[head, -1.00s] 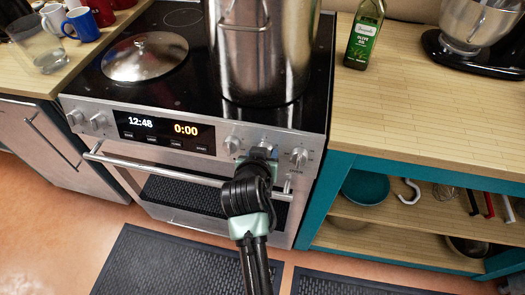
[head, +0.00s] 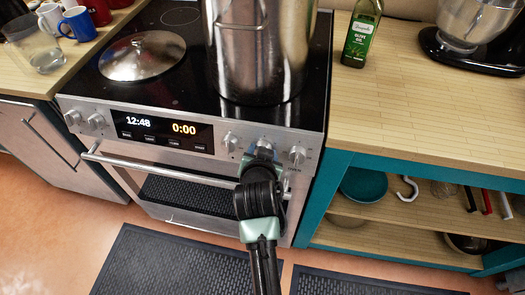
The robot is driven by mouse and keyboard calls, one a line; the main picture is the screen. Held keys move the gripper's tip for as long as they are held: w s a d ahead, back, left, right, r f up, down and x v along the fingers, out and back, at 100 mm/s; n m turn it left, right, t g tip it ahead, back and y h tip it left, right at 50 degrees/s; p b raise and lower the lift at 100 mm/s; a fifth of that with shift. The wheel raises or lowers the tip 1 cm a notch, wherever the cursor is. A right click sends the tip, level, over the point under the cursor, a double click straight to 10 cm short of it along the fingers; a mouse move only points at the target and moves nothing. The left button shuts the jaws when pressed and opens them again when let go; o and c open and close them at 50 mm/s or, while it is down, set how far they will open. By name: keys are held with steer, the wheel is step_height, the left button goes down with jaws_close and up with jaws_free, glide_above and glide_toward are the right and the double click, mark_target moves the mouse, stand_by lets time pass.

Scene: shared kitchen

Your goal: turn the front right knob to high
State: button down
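The stove's front panel carries three silver knobs to the right of its display: a left one (head: 230,142), a middle one (head: 265,142) and a right one (head: 298,155). I cannot read the labels that tell which burner each serves. My gripper (head: 262,153) is at the middle knob and partly covers it. My wrist hides the fingers, so I cannot tell whether they are around the knob or only touching it. The right knob stands clear, just right of my gripper.
A tall steel pot (head: 262,60) stands on the cooktop above these knobs, and a domed lid (head: 143,57) lies at left. The oven handle (head: 150,169) runs below the panel. A wooden counter (head: 430,110) with an olive oil bottle (head: 361,36) is at right.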

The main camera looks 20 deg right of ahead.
steer(key=shift+c, duration=1.6)
jaws_free()
steer(key=p+v, duration=0.1)
steer(key=v, duration=1.2)
